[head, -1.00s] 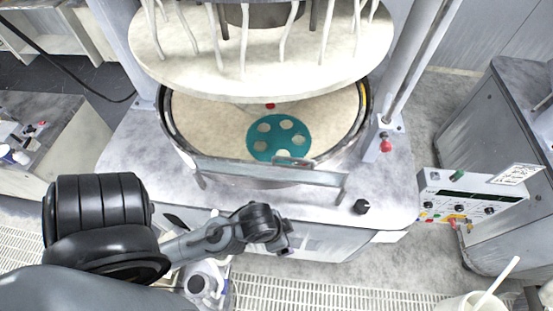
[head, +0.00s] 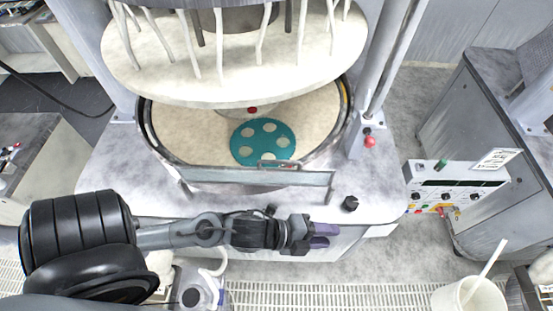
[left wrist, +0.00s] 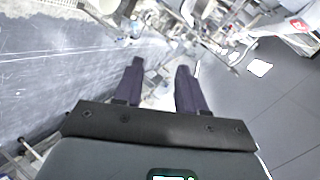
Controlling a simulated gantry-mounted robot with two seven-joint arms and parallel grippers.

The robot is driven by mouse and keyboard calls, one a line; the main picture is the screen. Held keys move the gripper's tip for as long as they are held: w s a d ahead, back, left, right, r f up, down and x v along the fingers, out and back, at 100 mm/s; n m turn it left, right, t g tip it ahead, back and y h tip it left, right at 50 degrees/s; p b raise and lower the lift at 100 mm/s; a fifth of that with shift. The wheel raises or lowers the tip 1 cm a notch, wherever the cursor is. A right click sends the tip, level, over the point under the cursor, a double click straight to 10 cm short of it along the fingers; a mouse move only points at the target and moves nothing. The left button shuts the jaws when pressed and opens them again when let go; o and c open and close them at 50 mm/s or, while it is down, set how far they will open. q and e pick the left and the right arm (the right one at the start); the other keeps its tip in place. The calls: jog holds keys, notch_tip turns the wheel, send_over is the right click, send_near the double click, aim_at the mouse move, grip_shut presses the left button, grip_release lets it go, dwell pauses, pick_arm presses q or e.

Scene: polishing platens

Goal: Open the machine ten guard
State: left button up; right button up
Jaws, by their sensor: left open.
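The machine's guard (head: 255,177) looks like a low grey panel across the front rim of the round polishing platen (head: 195,145) in the head view. It stands in front of a teal disc with round holes (head: 263,142). My left gripper (head: 324,235) is at the machine's front edge, nearer the camera than the guard and below its right end in the picture. It is open and empty, apart from the guard. Its two dark purple fingers (left wrist: 160,82) show spread in the left wrist view, where I cannot make out the guard. My right gripper is not in view.
A large round upper plate (head: 235,75) with pale hanging hoses is above the platen. A black knob (head: 350,203) and a red knob (head: 369,141) are on the machine's right side. A control box (head: 455,188) stands at right, with a white bucket (head: 468,298) below it.

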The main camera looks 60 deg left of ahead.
pick_arm(q)
jog(key=d+m+g+h+b, duration=0.1)
jog(key=d+m+h, duration=0.1)
jog(key=m+h, duration=0.35)
jog(key=m+g+y+b, duration=0.7)
jog(key=m+y, duration=0.4)
jog(key=m, duration=0.7)
send_near(279, 161)
jog(key=shift+t, duration=0.7)
jog(key=x, duration=0.3)
jog(key=s+x, duration=0.1)
jog(key=x, duration=0.1)
jog(key=shift+w+f, duration=0.1)
jog(key=shift+f, duration=0.5)
jog(key=shift+x, duration=1.05)
